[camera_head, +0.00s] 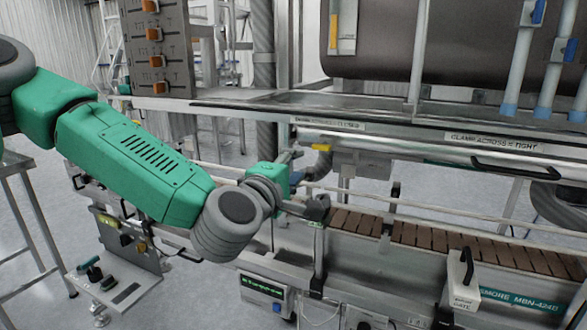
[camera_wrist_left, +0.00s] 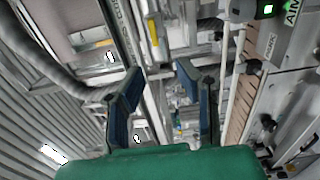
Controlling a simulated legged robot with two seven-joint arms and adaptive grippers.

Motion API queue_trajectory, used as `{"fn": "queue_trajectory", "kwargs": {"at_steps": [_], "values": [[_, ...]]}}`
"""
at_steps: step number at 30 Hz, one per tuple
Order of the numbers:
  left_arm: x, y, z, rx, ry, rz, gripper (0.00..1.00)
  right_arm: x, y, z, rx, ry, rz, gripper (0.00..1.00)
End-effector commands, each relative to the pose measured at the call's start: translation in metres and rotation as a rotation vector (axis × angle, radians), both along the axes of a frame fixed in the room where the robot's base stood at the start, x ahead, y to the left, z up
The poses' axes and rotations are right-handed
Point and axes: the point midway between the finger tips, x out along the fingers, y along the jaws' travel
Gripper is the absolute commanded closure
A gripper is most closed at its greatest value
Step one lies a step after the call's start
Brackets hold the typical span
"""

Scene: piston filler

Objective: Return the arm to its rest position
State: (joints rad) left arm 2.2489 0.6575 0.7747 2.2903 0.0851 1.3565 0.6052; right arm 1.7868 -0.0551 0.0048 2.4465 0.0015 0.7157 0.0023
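My left arm (camera_head: 140,160) is green and grey and reaches in from the left of the head view, across the front of the filling machine. Its left gripper (camera_head: 304,180) is in front of the conveyor's left part. In the left wrist view the two dark blue fingers of this gripper (camera_wrist_left: 163,88) are spread wide with nothing between them. Behind the gap, parts of the machine show. I cannot tell whether a finger touches the machine. My right arm and right gripper are in neither view.
The conveyor (camera_head: 450,247) with brown slats runs to the right. A metal rail (camera_head: 440,150) crosses above it. A control column (camera_head: 158,50) with orange switches stands at the back left. A small display box (camera_head: 262,292) hangs below the conveyor. Floor shows at the lower left.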

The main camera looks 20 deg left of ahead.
Motion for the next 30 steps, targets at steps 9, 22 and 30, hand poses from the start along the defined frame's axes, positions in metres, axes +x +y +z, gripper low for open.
{"fn": "queue_trajectory", "kwargs": {"at_steps": [9,22,30], "values": [[-0.008,0.001,0.000,0.000,0.000,0.001,0.71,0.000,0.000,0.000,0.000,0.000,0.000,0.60],[-0.012,-0.011,-0.031,0.070,0.058,-0.042,0.71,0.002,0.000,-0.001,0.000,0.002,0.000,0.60],[-0.073,-0.045,-0.203,0.469,0.392,-0.315,0.71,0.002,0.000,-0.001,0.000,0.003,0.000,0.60]]}}
